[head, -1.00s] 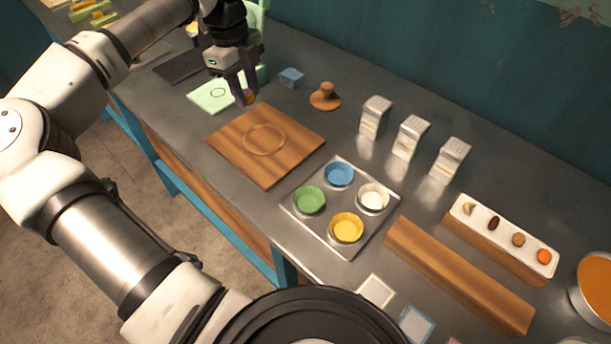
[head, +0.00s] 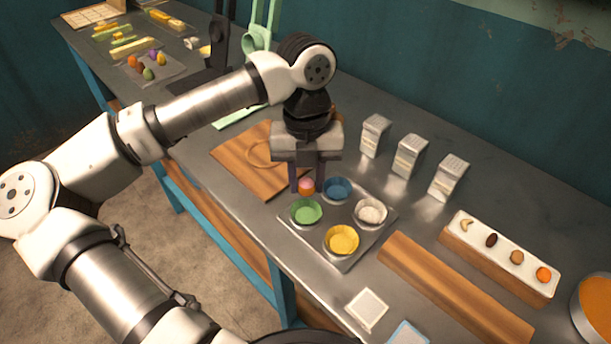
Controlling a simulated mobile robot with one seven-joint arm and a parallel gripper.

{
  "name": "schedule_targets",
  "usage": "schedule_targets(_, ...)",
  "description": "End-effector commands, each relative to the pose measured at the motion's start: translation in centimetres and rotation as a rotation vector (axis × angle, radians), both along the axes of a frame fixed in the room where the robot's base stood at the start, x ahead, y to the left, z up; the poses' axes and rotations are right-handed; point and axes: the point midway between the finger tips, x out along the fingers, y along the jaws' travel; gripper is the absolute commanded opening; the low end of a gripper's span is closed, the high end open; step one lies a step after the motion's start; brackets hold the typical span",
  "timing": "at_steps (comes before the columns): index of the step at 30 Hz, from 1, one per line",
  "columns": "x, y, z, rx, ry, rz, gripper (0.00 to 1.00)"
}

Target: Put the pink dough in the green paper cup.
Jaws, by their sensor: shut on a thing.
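My gripper (head: 307,184) is shut on a small rounded piece, the pink dough (head: 306,183), pink on top and orange-brown lower down. It hangs between the two dark fingers, just behind the green paper cup (head: 306,212) in the picture. The green cup sits at the left of a grey metal tray (head: 345,262) and looks empty. The exact height of the dough above the tray is hard to tell.
The tray also holds a blue cup (head: 337,189), a white cup (head: 370,212) and a yellow cup (head: 341,240). A wooden board (head: 240,165) lies behind left. Three silver cartons (head: 410,155) stand behind right. A wooden bar (head: 450,288) lies right of the tray.

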Motion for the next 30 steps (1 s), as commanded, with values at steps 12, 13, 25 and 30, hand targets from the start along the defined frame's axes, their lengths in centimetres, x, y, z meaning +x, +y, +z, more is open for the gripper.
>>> schedule_targets(12, 0.0, 0.0, -3.1, -0.002, 0.001, 0.003, 0.08)
schedule_targets(13, 0.1, 0.0, -3.4, -0.002, 0.001, 0.003, 0.08)
schedule_targets(25, 0.1, 0.0, -5.5, 0.000, 0.000, 0.005, 0.08)
schedule_targets(30, 0.1, 0.0, -5.4, 0.000, 0.000, 0.005, 0.08)
